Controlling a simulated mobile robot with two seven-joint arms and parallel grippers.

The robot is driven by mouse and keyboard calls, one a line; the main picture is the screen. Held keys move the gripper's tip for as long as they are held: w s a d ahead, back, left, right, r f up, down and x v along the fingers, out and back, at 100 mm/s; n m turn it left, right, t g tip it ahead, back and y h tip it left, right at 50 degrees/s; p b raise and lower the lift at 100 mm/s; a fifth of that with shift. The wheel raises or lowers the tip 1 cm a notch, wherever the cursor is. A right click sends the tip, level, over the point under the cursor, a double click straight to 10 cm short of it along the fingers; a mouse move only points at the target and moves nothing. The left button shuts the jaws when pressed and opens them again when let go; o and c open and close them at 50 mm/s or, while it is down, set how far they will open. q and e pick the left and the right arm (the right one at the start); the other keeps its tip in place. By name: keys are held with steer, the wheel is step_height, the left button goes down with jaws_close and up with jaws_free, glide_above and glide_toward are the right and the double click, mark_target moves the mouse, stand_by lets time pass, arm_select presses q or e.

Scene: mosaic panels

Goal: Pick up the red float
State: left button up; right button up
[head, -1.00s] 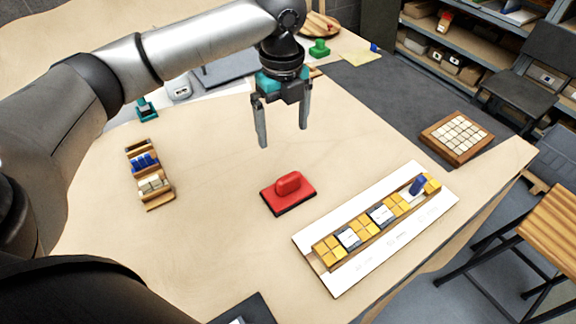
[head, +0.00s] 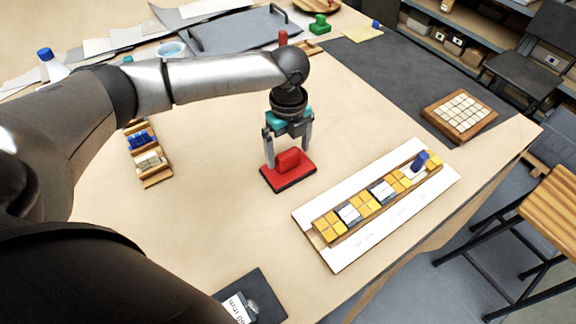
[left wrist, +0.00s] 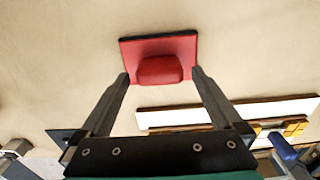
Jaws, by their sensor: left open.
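The red float (head: 288,174) lies flat on the table, a red slab with a raised red handle on top and a dark underside. It also shows in the left wrist view (left wrist: 160,50), ahead of the fingertips. My left gripper (head: 288,158) is open and points down over the float. Its two fingers stand on either side of the handle. In the left wrist view my left gripper (left wrist: 160,75) has the handle between its fingertips, and I cannot tell whether they touch it. My right gripper does not show.
A white board (head: 334,262) with a wooden strip of yellow and white tiles lies right of the float. A wooden rack (head: 158,180) with blue and white pieces stands to the left. A tiled wooden block (head: 460,116) sits at the right. The table around the float is clear.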

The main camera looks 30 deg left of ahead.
mark_target(288, 153)
arm_select(q)
steer(key=shift+a+f, duration=0.1)
steer(key=shift+f, duration=0.7)
steer(key=shift+c, duration=0.2)
steer(key=c, duration=1.4)
steer(key=shift+c, duration=0.2)
steer(key=shift+r, duration=0.15)
step_height(288, 153, up, 20)
steer(key=p, duration=0.2)
steer(key=shift+p, duration=0.3)
